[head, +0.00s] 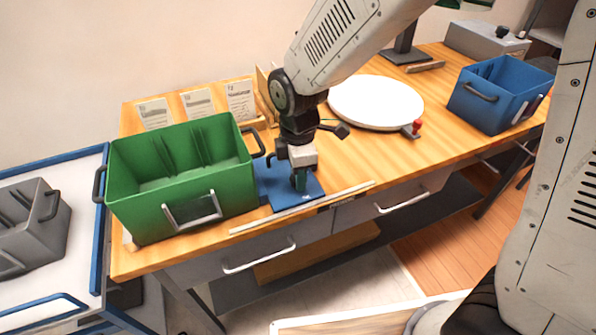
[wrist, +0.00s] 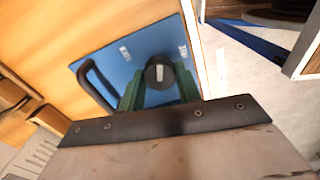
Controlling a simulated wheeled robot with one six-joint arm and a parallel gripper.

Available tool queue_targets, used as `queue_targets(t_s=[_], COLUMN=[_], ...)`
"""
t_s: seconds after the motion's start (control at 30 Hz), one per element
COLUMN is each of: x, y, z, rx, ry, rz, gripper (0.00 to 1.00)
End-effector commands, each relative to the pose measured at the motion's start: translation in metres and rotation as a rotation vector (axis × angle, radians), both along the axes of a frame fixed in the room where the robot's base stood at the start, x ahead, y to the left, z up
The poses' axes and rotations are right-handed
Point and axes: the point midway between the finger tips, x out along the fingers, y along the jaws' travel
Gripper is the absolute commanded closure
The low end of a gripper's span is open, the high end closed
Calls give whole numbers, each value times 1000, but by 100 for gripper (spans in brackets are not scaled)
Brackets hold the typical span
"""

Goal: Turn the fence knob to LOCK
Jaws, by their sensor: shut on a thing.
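A blue plate (head: 283,196) lies on the wooden table beside the green crate; it also fills the middle of the wrist view (wrist: 117,65). A round dark knob (wrist: 160,72) with a pale pointer stripe sits on it. The stripe runs nearly straight up in the wrist view. Two small white labels sit on the plate, one on each side of the knob's upper part, too small to read. My gripper (head: 300,183) points down over the plate, its green fingers shut on the knob from both sides. It hides the knob in the head view.
A green crate (head: 182,208) stands close to the left of my gripper. A black curved bar (wrist: 97,85) lies left of the knob. A wooden strip (head: 290,212) runs along the table's front. A white turntable (head: 375,100) and blue crate (head: 490,108) stand to the right.

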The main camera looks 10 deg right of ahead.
Motion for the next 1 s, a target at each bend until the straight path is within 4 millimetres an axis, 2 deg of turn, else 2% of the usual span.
queue_targets(t_s=[0.6,1.0], x=[1,1], y=[0,1], z=[1,1], rx=[1,1], ry=[-3,-3], rz=[555,753], gripper=[89,89])
